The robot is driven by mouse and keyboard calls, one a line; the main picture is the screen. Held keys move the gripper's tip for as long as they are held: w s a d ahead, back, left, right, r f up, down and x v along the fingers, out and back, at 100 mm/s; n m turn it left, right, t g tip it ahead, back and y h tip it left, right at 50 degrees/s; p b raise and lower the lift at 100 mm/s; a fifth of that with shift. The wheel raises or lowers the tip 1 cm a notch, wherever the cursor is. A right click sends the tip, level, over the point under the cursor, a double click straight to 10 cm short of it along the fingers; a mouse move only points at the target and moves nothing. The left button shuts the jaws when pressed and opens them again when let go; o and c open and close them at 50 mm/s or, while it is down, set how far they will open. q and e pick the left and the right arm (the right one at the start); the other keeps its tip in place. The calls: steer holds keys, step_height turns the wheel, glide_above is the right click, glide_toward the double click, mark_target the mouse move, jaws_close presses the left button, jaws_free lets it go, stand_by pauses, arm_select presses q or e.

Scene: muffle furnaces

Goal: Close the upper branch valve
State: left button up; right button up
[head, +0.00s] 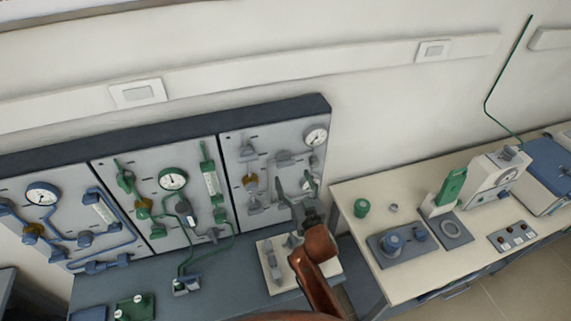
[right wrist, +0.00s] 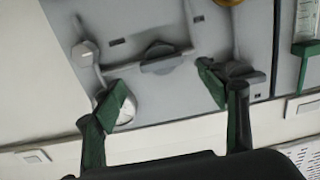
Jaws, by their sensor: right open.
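The right-hand panel (head: 268,165) carries grey pipework. On its upper line, a grey rounded valve-like fitting (head: 284,158) sits at the middle; I take this as the upper branch valve. It shows in the right wrist view (right wrist: 160,62), where the panel appears upside down. My right gripper (head: 298,192) is in front of the panel's lower right part, hiding some fittings. In the right wrist view my right gripper (right wrist: 165,95) has its fingers wide apart, with nothing between them. I cannot tell any contact with the panel. My left gripper is not in view.
A round gauge (head: 316,136) is at the panel's upper right, and a gold fitting (head: 250,182) is at its left. Two similar panels stand to the left. A pale board (head: 272,273) lies on the bench below. A side table (head: 350,195) with instruments stands at the right.

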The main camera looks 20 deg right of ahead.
mark_target(287, 166)
steer(key=w, duration=0.4)
steer(key=w+p, duration=0.1)
steer(key=w, duration=0.2)
steer(key=shift+w+a+r, duration=0.2)
steer(key=shift+w, duration=0.2)
steer(key=c, duration=1.2)
